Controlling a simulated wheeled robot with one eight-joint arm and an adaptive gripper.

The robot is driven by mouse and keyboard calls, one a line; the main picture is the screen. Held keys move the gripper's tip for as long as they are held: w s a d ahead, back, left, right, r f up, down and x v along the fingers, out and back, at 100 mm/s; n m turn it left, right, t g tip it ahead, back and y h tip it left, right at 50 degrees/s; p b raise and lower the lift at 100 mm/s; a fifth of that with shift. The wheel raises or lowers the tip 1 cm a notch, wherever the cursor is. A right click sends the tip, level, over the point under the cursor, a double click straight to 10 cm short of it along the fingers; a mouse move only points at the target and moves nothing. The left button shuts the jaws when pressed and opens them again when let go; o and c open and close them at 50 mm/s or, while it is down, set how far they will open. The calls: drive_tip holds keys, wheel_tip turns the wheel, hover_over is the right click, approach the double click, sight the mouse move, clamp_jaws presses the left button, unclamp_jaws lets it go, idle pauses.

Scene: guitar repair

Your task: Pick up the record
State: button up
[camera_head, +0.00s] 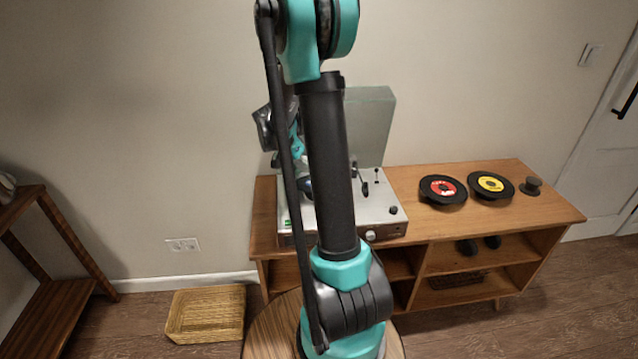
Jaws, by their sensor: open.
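Two black records lie on the wooden cabinet, right of the turntable. One record has a red label (443,188); the other record has a yellow label (491,184). The turntable (378,212) stands at the cabinet's left with its lid (372,120) raised. My arm covers much of its platter, so I cannot tell whether a record lies there. My gripper (305,187) shows only partly behind my arm, over the turntable's left part. It is open and is left of both records, apart from them. Its fingertips are mostly hidden.
A small dark knob-like object (531,185) stands right of the records. The cabinet (420,231) has open shelves with dark items inside. A wooden stool (268,335) is in front, a wooden crate-like piece (206,313) on the floor, and a shelf unit (52,255) at left.

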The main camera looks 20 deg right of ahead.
drive_tip(key=c, duration=1.5)
